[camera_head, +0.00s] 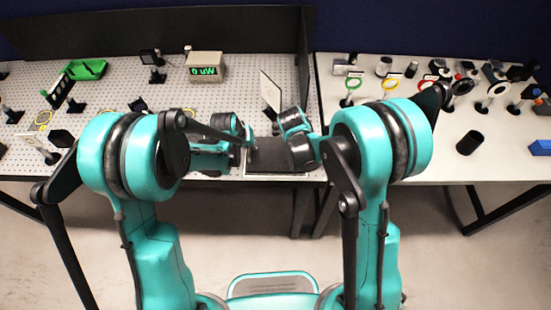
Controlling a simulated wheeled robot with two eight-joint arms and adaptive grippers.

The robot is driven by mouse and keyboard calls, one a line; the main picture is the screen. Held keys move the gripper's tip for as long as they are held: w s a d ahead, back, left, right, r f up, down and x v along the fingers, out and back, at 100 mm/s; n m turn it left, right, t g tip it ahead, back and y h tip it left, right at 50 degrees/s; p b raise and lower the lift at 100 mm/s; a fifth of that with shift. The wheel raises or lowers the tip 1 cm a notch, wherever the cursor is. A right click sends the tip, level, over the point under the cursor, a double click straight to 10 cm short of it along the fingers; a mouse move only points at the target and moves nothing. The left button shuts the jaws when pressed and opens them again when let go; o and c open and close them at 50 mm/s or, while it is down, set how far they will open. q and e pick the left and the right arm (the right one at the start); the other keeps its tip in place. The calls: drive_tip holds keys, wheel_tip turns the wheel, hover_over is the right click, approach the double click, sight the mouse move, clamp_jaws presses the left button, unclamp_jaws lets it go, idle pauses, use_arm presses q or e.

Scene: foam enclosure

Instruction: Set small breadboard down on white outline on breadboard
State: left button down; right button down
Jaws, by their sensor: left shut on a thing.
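The small breadboard (278,158) is a dark, flat plate near the front edge of the large perforated breadboard (225,101). Part of the white outline (275,178) shows as a pale strip along its near side. The rest of the outline is hidden. My left gripper (250,145) is at the plate's left side and shut on it. I cannot tell whether the plate touches the surface below. My right wrist (296,132) is close to the plate's right side. Its fingers are too hidden to tell open from shut.
A white upright panel (271,92) stands just behind the plate. A power meter (206,65) reading 0 uW and a green tray (86,69) are farther back. A white table (415,130) with optics and a black cylinder (470,142) is at the right.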

use_arm(q)
drive_tip(key=shift+f, duration=0.45)
use_arm(e)
drive_tip(key=shift+f, duration=0.45)
use_arm(q)
drive_tip(key=c, duration=1.6)
unclamp_jaws()
drive_tip(key=shift+r, duration=0.1)
use_arm(e)
drive_tip(key=c, duration=1.6)
unclamp_jaws()
drive_tip(key=shift+r, duration=0.1)
use_arm(q)
drive_tip(key=v, duration=1.2)
use_arm(e)
drive_tip(key=v, duration=1.2)
